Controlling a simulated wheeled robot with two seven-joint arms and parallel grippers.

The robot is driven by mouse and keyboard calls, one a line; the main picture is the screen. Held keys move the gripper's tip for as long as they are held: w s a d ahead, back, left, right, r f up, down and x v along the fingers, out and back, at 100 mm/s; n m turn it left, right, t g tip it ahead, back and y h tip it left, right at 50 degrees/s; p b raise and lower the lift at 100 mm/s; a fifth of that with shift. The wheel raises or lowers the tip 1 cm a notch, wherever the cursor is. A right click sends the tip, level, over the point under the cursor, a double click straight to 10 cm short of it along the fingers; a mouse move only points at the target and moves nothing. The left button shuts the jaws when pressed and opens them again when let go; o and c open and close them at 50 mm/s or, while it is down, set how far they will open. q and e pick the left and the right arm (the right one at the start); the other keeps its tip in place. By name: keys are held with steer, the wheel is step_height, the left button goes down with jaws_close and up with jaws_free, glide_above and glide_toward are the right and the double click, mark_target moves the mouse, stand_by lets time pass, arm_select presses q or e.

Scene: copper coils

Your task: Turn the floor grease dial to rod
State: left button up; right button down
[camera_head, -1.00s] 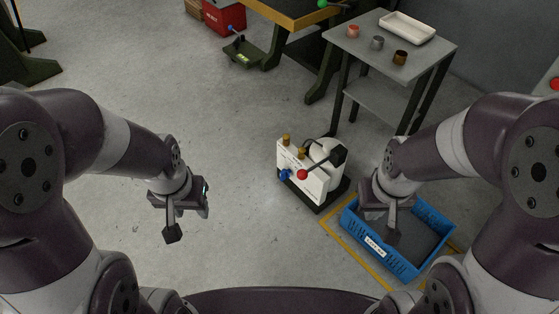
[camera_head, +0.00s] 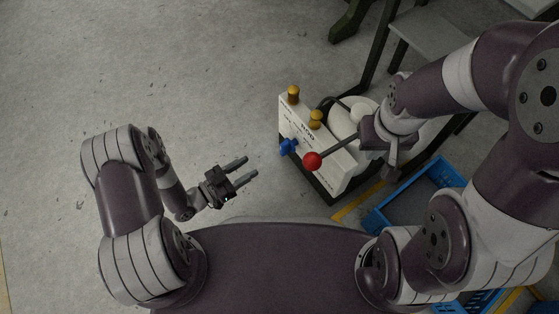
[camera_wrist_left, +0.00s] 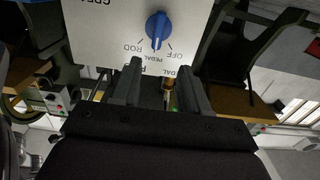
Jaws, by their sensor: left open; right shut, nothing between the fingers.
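The floor grease unit is a white panelled box (camera_head: 322,160) on a dark base, with a blue dial (camera_head: 288,147) on its front. In the left wrist view the blue dial (camera_wrist_left: 157,28) stands nearly upright among the labels ROD, OFF and PEDAL, its lower end towards the PEDAL text. My right gripper (camera_head: 389,170) is shut and empty, right of the unit.
A lever with a red ball (camera_head: 312,161) sticks out from the unit beside the dial. A blue crate (camera_head: 439,171) stands on the right by a yellow floor line. The floor on the left is clear.

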mark_target(281, 148)
arm_select(q)
steer(key=b+x, duration=0.4)
steer(key=x, duration=0.7)
steer(key=shift+d+r+b, duration=0.1)
steer(key=shift+d+b, duration=0.3)
steer(key=shift+w+d+r, duration=0.1)
steer(key=shift+w+d, duration=0.15)
jaws_close()
